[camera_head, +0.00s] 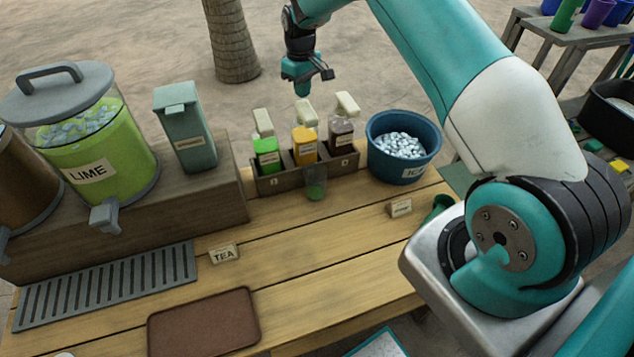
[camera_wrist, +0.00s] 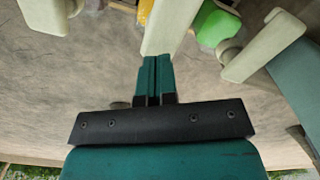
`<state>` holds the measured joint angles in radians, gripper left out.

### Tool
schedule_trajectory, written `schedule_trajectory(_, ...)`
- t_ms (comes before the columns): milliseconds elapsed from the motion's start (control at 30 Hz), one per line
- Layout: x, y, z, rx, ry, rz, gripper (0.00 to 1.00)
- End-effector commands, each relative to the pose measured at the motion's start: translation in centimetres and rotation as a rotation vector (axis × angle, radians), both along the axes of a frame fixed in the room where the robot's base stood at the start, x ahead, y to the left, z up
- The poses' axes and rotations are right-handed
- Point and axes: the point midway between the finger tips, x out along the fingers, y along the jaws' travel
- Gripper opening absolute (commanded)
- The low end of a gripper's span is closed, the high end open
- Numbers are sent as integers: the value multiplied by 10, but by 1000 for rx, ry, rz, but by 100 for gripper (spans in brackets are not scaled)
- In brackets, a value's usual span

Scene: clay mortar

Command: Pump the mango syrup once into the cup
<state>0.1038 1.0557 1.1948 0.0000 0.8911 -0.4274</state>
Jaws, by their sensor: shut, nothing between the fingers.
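The mango syrup is most likely the orange bottle (camera_head: 305,147), in the middle of the wooden rack (camera_head: 268,184) between a green bottle (camera_head: 267,157) and a brown one (camera_head: 340,137). Its label is too small to read. Its pale pump head (camera_head: 305,111) also shows in the wrist view (camera_wrist: 172,22), just beyond my fingertips. The clear cup (camera_head: 316,182), holding something green, stands upright before the rack, near the orange bottle. My gripper (camera_head: 303,92) is shut and empty, pointing down above the middle pump head. It also shows in the wrist view (camera_wrist: 153,75). I cannot tell whether they touch.
A blue ice bucket (camera_head: 400,150) stands right of the rack. A grey-green dispenser box (camera_head: 185,127) and the lime dispenser (camera_head: 98,150) stand on the raised shelf at left. The neighbouring pump heads (camera_wrist: 280,38) flank my fingers. The front planks are mostly clear beyond a brown tray (camera_head: 203,322).

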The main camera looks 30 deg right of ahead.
Motion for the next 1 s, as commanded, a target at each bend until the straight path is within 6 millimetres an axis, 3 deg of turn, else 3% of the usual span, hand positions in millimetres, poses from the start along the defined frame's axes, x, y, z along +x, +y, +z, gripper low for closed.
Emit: schedule_trajectory(1000, 0, 0, -32, 0, 0, 0, 0)
